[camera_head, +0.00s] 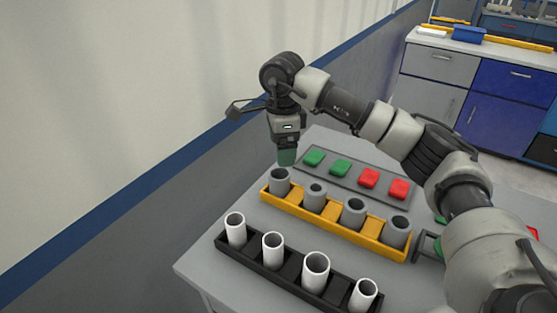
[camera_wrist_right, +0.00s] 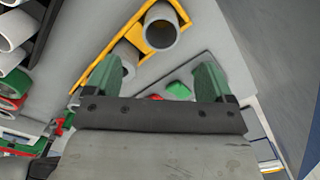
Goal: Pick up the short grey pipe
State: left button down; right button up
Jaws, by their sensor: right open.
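Several grey pipes stand upright in a yellow rack (camera_head: 334,229). The far-left one (camera_head: 280,181) is wide, and the one beside it (camera_head: 315,194) is narrower; I cannot tell for sure which is the short one. My right gripper (camera_head: 287,158) is just above and behind the far-left pipe, apart from it. In the right wrist view, its green fingers (camera_wrist_right: 157,80) are spread and empty. The wide grey pipe (camera_wrist_right: 162,30) is beyond the fingertips, and a narrower grey pipe (camera_wrist_right: 126,54) is partly hidden by the left finger. My left gripper is not in view.
A black rack (camera_head: 288,277) with several white pipes stands in front of the yellow rack. A grey tray (camera_head: 327,174) with green and red blocks lies behind it. The wall is to the left. Cabinets (camera_head: 440,65) stand at the back right.

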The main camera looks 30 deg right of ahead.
send_over(279, 177)
jog(key=s, duration=0.2)
jog(key=f, duration=0.5)
jog(key=shift+a+f, duration=0.25)
jog(key=shift+f, duration=0.1)
jog(key=f, duration=0.3)
jog(key=shift+a+f, duration=0.3)
jog(key=shift+f, duration=0.5)
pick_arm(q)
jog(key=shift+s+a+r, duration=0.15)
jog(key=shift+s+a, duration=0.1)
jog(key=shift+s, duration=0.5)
pick_arm(e)
jog(key=shift+c, duration=0.9)
jog(key=c, duration=0.8)
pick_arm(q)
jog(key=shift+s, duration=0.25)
pick_arm(e)
jog(key=shift+c, duration=0.2)
